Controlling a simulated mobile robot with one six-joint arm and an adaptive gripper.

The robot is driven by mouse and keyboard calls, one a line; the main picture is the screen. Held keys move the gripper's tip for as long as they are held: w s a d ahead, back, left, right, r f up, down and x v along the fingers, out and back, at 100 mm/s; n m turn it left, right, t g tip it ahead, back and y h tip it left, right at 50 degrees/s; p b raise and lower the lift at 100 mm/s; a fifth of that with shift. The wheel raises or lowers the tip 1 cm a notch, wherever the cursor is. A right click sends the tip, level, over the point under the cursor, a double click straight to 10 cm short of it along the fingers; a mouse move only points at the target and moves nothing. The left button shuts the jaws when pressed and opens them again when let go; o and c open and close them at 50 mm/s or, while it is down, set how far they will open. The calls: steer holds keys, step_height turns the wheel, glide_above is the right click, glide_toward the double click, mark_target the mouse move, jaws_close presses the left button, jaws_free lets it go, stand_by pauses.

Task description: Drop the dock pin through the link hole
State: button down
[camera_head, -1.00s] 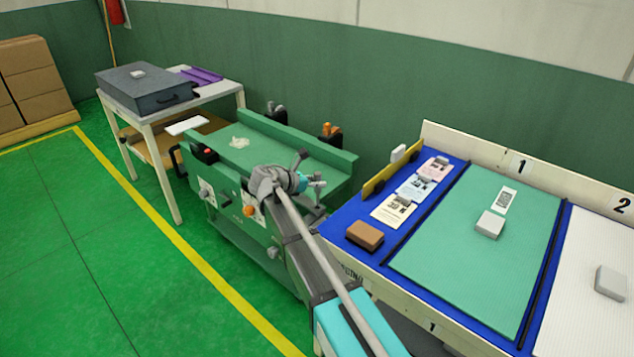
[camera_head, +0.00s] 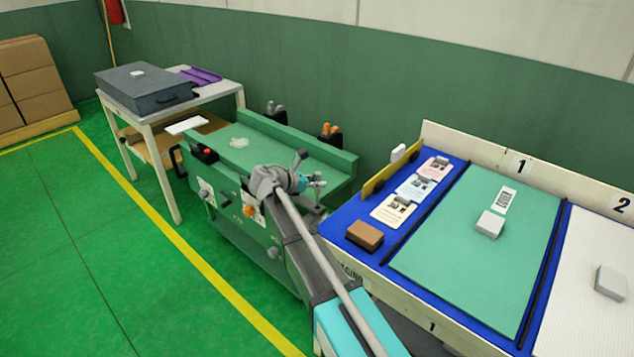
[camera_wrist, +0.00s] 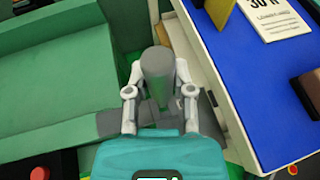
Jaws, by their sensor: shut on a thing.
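My gripper (camera_wrist: 159,98) is shut on a grey cylindrical pin (camera_wrist: 158,64), which stands up between its two light fingers in the wrist view. In the head view my gripper (camera_head: 314,186) is at the right end of the green cart (camera_head: 235,240), in the gap beside the blue-topped table. Behind the pin, low in the gap, grey parts (camera_wrist: 110,122) show near the cart's end. I cannot make out the link hole; my gripper and the pin may cover it.
The blue-topped table (camera_head: 362,258) stands close on the right, with cards, a brown block (camera_head: 365,235) and a green mat (camera_head: 470,265). A white-legged table (camera_head: 225,90) with a grey case (camera_head: 145,86) stands at the back left. Green floor is free at left.

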mark_target(317, 173)
steer(key=shift+f+b, duration=3.25)
steer(key=shift+f, duration=0.05)
stand_by(0.5)
steer(key=shift+c, duration=2)
jaws_free()
steer(key=shift+r, duration=0.25)
step_height(317, 173, up, 12)
steer(key=p, duration=1.2)
